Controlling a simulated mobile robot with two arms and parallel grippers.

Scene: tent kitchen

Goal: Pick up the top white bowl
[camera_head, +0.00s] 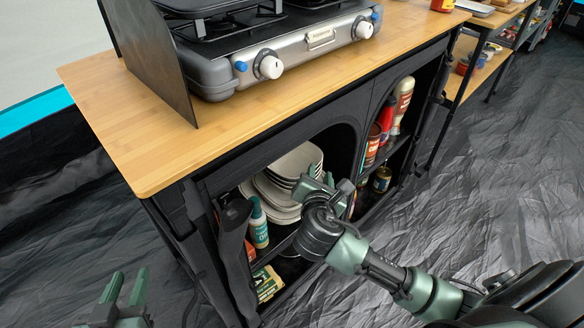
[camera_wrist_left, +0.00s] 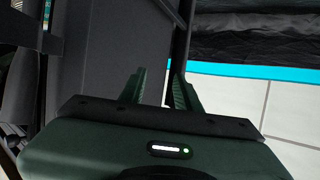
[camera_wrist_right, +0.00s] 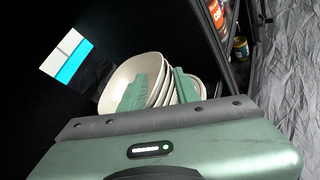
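A stack of white bowls (camera_head: 297,160) stands in the open shelf under the stove counter. The top white bowl (camera_wrist_right: 122,74) shows its hollow inside in the right wrist view, with the other bowls' rims nested beside it. My right gripper (camera_head: 322,180) is at the front of the stack, its fingers apart. In the right wrist view, one finger overlaps the top bowl's inside, and the other lies over the rims. Contact cannot be told. My left gripper (camera_head: 124,289) is open and empty at the lower left, away from the bowls.
More white dishes (camera_head: 270,190) sit under the bowls. A green-and-white bottle (camera_head: 258,226) stands left of them, and red bottles and cans (camera_head: 386,115) stand in the right compartment. The counter edge (camera_head: 250,120) and dark cabinet frame surround the opening. A stove (camera_head: 290,55) is on top.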

